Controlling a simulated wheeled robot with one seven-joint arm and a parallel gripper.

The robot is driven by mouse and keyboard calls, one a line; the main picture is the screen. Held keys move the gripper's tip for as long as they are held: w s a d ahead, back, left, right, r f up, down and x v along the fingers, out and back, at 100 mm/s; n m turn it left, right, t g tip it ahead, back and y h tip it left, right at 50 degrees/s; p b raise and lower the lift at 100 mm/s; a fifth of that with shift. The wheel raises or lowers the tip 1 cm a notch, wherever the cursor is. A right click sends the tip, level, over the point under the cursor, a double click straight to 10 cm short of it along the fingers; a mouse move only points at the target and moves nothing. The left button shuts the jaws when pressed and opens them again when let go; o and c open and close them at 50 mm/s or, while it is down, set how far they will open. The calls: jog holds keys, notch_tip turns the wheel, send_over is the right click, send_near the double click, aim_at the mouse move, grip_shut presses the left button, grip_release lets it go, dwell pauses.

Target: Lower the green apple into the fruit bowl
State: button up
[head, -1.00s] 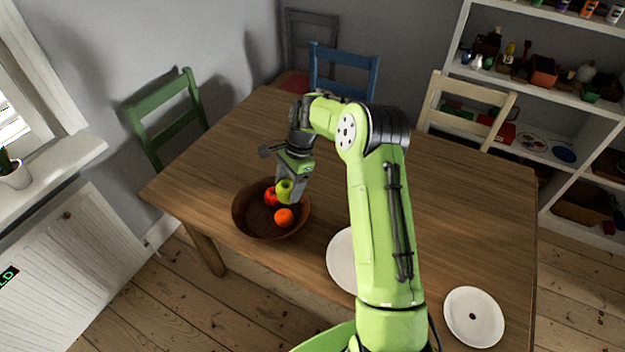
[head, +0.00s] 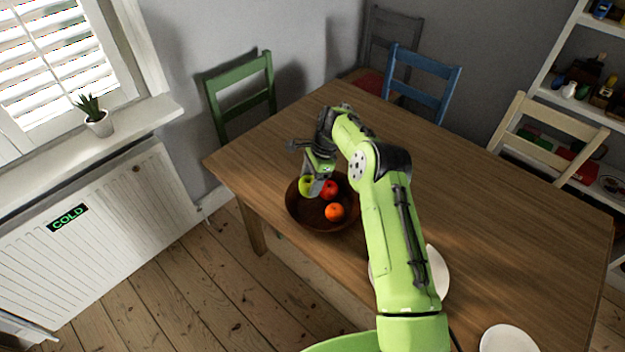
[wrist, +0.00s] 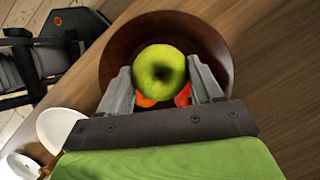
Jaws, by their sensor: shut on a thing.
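My gripper (head: 314,187) is shut on the green apple (head: 306,186). In the wrist view the green apple (wrist: 160,71) sits between the two fingers of my gripper (wrist: 163,84), with the brown fruit bowl (wrist: 216,48) behind it. In the head view the apple is over the back left part of the fruit bowl (head: 296,213). I cannot tell whether it touches the bowl. A red apple (head: 330,189) and an orange (head: 334,211) lie in the bowl; the green apple and fingers hide most of both in the wrist view.
The bowl stands near the left end of the wooden table (head: 470,190). A white plate (head: 439,276) is partly behind my arm, and another plate (head: 508,340) is farther right. Green (head: 240,95), blue (head: 424,82) and cream (head: 550,140) chairs stand around the table.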

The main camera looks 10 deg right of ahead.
dwell(0.4)
jog(key=b, duration=0.3)
send_over(307, 211)
jog(key=d, duration=0.1)
jog(key=shift+w+d+f, duration=0.1)
jog(key=shift+f, duration=1.15)
jog(key=shift+w+d+f, duration=0.1)
jog(key=shift+f, duration=1.15)
jog(key=shift+f+b, duration=1.9)
jog(key=shift+f, duration=0.55)
jog(key=o, duration=1.2)
jog(key=shift+c, duration=0.2)
jog(key=shift+r, duration=0.1)
